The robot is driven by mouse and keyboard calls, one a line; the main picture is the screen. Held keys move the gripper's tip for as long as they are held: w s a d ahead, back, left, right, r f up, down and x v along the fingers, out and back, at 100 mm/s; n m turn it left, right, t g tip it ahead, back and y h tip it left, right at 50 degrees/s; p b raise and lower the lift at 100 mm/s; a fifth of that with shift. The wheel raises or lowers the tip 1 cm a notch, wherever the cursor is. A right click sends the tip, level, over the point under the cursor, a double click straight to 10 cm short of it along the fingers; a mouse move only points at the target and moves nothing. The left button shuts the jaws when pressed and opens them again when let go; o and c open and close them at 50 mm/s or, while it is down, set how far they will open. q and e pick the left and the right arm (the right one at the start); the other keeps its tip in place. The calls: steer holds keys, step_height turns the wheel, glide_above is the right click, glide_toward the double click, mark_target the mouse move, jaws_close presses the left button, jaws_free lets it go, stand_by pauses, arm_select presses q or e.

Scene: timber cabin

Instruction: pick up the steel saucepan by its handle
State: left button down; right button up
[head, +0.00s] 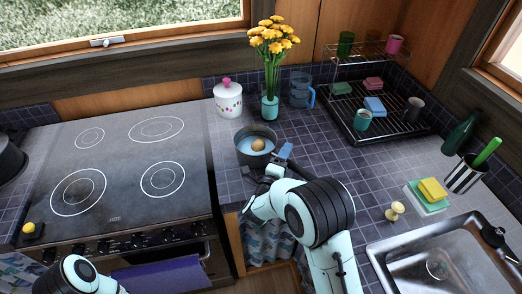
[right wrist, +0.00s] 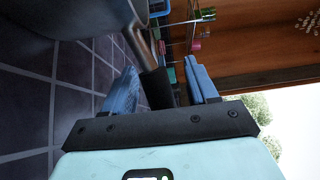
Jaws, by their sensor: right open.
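The steel saucepan (head: 241,150) stands on the tiled counter, right of the stove, with a round tan item (head: 258,145) in it. My right gripper (head: 279,160) is at the pan's near right side. In the right wrist view the pan's grey body (right wrist: 75,15) fills the upper left, and its dark handle (right wrist: 154,82) runs down between the two blue fingers of my right gripper (right wrist: 162,85). The fingers are apart, one on each side of the handle, with gaps showing. In the head view my wrist hides most of the handle. My left gripper is out of view; only part of that arm shows.
A lidded dotted jar (head: 229,100), a vase (head: 270,107) of yellow flowers and a blue jug (head: 300,92) stand behind the pan. A dish rack (head: 398,132) is at the back right. The stove (head: 125,215) lies left and the sink (head: 440,262) lower right.

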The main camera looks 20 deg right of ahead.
steer(key=shift+w+d, duration=0.2)
steer(key=shift+w, duration=0.1)
steer(key=shift+s, duration=0.15)
steer(key=shift+c, duration=1)
jaws_close()
steer(key=shift+r, duration=0.1)
steer(key=shift+r, duration=0.1)
